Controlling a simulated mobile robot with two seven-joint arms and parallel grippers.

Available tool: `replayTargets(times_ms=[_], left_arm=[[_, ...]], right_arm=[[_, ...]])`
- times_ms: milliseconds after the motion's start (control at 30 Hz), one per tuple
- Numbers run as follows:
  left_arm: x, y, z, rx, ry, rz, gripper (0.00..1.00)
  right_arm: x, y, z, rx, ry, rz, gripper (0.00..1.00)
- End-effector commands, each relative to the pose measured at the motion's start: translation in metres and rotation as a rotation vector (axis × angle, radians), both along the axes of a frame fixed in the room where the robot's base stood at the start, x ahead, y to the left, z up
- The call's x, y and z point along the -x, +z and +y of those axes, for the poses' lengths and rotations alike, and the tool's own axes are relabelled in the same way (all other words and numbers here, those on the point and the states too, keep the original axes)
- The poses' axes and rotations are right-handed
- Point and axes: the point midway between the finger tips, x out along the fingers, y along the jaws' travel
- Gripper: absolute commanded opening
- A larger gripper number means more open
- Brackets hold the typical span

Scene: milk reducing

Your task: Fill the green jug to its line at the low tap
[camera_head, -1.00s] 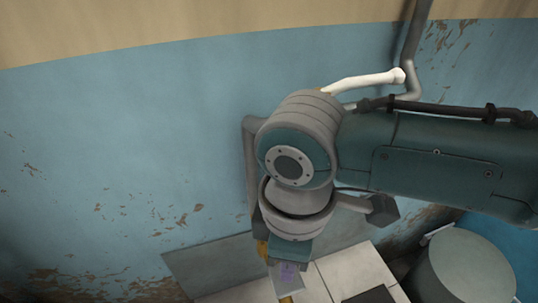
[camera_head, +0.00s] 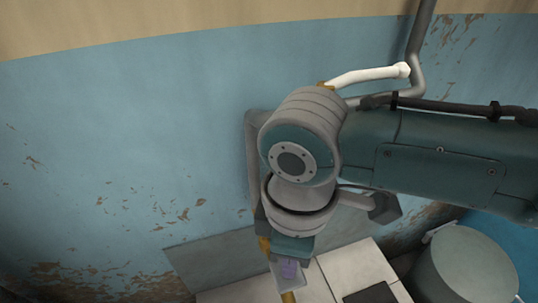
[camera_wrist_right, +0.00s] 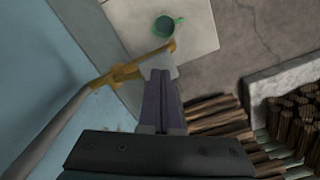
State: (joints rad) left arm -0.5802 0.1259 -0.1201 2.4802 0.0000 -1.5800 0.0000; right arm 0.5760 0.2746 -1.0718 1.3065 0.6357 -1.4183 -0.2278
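The green jug (camera_wrist_right: 165,26) stands on pale tiles below the tap, seen from above in the right wrist view. Its inside looks dark grey, and I cannot make out its line or level. The brass low tap (camera_wrist_right: 124,73) comes off a grey pipe, with its spout reaching toward the jug; I see no stream. My right gripper (camera_wrist_right: 160,78), with purple fingers together, is at a pale plate (camera_wrist_right: 158,64) by the tap; touching seems likely. In the head view this gripper (camera_head: 289,271) is over the brass spout (camera_head: 288,297). My left gripper is out of view.
A blue peeling wall (camera_head: 110,150) stands close behind the tap. A grey-green round vessel (camera_head: 462,270) is at the right.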

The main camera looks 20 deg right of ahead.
Motion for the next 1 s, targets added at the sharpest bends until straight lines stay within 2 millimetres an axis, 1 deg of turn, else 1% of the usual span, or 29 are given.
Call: replayTargets(times_ms=[100, 1000], left_arm=[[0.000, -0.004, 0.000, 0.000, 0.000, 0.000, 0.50], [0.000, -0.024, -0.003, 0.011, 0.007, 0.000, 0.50]], right_arm=[[0.000, -0.005, 0.000, 0.000, 0.000, 0.000, 0.00], [-0.001, -0.032, 0.000, 0.000, -0.001, -0.002, 0.00]])
